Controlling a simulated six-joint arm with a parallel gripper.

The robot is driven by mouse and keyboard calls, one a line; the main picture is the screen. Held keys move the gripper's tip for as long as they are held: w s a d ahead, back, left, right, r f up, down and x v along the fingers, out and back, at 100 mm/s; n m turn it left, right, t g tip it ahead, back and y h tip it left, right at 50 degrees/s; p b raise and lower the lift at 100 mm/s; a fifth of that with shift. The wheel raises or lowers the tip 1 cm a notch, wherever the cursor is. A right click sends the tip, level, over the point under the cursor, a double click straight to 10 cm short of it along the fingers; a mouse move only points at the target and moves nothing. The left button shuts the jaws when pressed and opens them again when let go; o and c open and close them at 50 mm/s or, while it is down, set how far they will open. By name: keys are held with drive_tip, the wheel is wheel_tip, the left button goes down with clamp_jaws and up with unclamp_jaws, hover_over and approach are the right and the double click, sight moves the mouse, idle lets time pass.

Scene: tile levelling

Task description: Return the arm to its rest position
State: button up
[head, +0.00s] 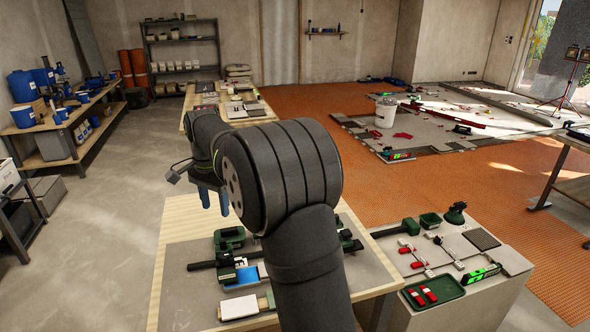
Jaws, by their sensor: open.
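My arm rises from the bottom middle of the head view and bends to the left, over a workbench (185,277) with a grey top and a wooden edge. My gripper (215,202) hangs at the left end of the arm, above the far part of this bench. Its two blue fingers point down and stand apart, with nothing seen between them. The big dark joint of the arm hides part of the bench and some of the tools on it.
On the bench lie a green tool with a black handle (226,266) and a white block (238,307). At right, a grey stand holds a green tray (434,291) with red pieces. Further back are another table (258,96), a white bucket (385,114) and orange matting (480,196).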

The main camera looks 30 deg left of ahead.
sight(224, 255)
wheel_tip(224, 255, down, 18)
drive_tip(key=shift+r, duration=0.25)
idle(0.5)
drive_tip(key=shift+r, duration=0.15)
